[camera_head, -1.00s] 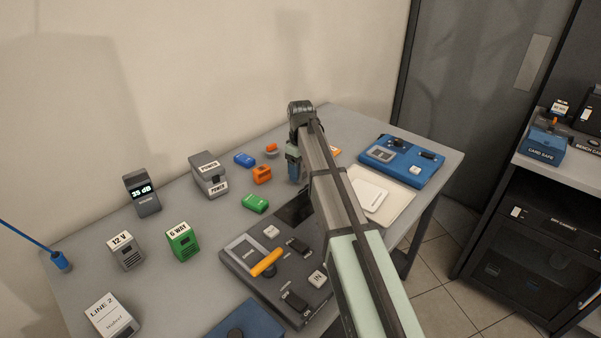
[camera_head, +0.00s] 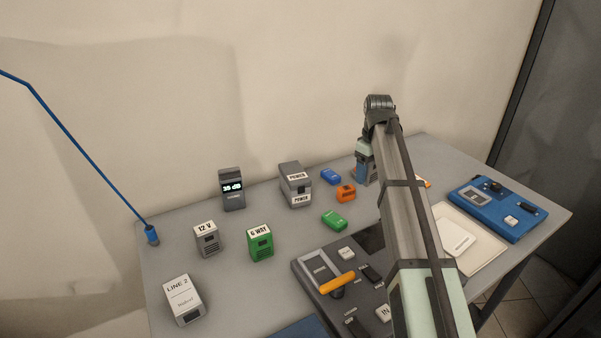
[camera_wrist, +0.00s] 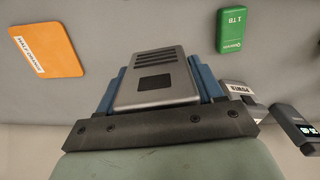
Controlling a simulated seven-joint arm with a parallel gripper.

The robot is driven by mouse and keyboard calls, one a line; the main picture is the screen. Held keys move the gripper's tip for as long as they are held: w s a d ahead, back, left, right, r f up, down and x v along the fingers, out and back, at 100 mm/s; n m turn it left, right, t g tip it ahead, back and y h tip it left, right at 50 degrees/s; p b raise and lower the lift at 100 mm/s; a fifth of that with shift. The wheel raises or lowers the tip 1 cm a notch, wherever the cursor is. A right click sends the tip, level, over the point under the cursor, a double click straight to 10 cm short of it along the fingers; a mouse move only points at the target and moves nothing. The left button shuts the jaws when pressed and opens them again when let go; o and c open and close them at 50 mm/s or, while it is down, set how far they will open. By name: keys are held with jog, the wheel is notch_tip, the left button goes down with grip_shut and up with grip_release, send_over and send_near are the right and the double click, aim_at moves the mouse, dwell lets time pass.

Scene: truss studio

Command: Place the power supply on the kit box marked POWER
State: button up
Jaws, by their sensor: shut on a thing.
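My gripper (camera_head: 366,168) is shut on a grey box with vent slots and a dark square (camera_wrist: 155,75), held between blue fingers in the wrist view. No label on it is readable, but it looks like the power supply. In the head view it is largely hidden by my gripper and arm. The kit box marked POWER (camera_head: 295,186) stands at the back of the table, left of my gripper. It is grey, with white labels on top and front, and its top is bare. It also shows in part at the right in the wrist view (camera_wrist: 238,88).
Blue (camera_head: 330,176), orange (camera_head: 346,193) and green (camera_head: 334,220) small items lie between the POWER box and my arm. A meter (camera_head: 232,190) stands left of that box. A grey 12 V box (camera_head: 206,239) and green 6 WAY box (camera_head: 260,242) stand nearer the front.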

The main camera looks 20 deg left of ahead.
jog(key=s+a+r+n, duration=0.1)
jog(key=a+r, duration=0.2)
jog(key=a, duration=0.6)
jog(key=s+a+r+n, duration=0.1)
jog(key=a+r, duration=0.2)
jog(key=a, duration=0.7)
notch_tip(320, 180, up, 3)
send_over(294, 171)
jog(key=shift+s+f+m, duration=0.1)
jog(key=shift+f+m, duration=0.9)
jog(key=shift+f, duration=1.35)
jog(key=shift+f+m, duration=1)
jog(key=shift+f, duration=1.35)
jog(key=shift+f, duration=0.1)
jog(key=o, duration=1.3)
jog(key=shift+c, duration=0.2)
notch_tip(294, 171, up, 12)
